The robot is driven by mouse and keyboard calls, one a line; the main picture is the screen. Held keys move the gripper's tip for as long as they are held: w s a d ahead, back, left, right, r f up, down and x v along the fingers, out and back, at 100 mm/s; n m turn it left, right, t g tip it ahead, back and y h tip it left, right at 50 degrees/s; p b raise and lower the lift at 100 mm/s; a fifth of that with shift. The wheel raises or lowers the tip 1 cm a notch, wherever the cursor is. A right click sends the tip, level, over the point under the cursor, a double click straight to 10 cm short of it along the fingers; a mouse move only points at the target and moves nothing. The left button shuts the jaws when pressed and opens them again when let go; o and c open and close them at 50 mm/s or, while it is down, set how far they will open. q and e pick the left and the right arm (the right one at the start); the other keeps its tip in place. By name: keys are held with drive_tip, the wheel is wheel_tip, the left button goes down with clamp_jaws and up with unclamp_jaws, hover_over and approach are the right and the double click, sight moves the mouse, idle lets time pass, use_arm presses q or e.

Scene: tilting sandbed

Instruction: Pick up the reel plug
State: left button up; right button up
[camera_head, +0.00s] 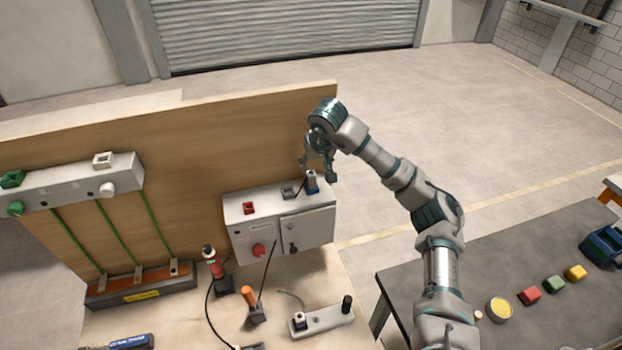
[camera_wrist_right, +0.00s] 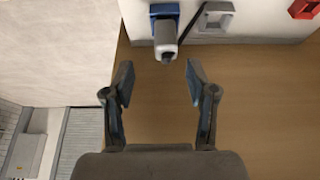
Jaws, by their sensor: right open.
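A grey plug (camera_wrist_right: 165,38) with a dark tip stands in a blue socket (camera_wrist_right: 163,10) in the right wrist view. It looks like the reel plug, though no label shows. In the head view the blue socket (camera_head: 312,187) is at the right end of a grey box's top. A dark strip, perhaps a cable, runs close beside the plug. My right gripper (camera_head: 317,170) is just above that socket. In the wrist view its open fingers (camera_wrist_right: 158,80) are spread apart and empty, with the plug beyond their tips, not between them. My left gripper is not in view.
The grey box (camera_head: 305,231) carries a red socket (camera_head: 249,208) and a red knob (camera_head: 258,250). A wooden board (camera_head: 200,135) stands behind it. Upright handles and a grey holder (camera_head: 322,319) are in front. A dark table (camera_head: 450,290) with coloured blocks is at right.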

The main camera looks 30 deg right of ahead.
sight(312, 171)
drive_tip(key=x, duration=0.1)
drive_tip(key=p+x, duration=0.1)
drive_tip(key=x, duration=0.3)
drive_tip(key=shift+a+f, duration=0.2)
drive_tip(key=shift+a, duration=0.2)
drive_tip(key=shift+s, duration=0.1)
drive_tip(key=shift+c, duration=0.2)
clamp_jaws()
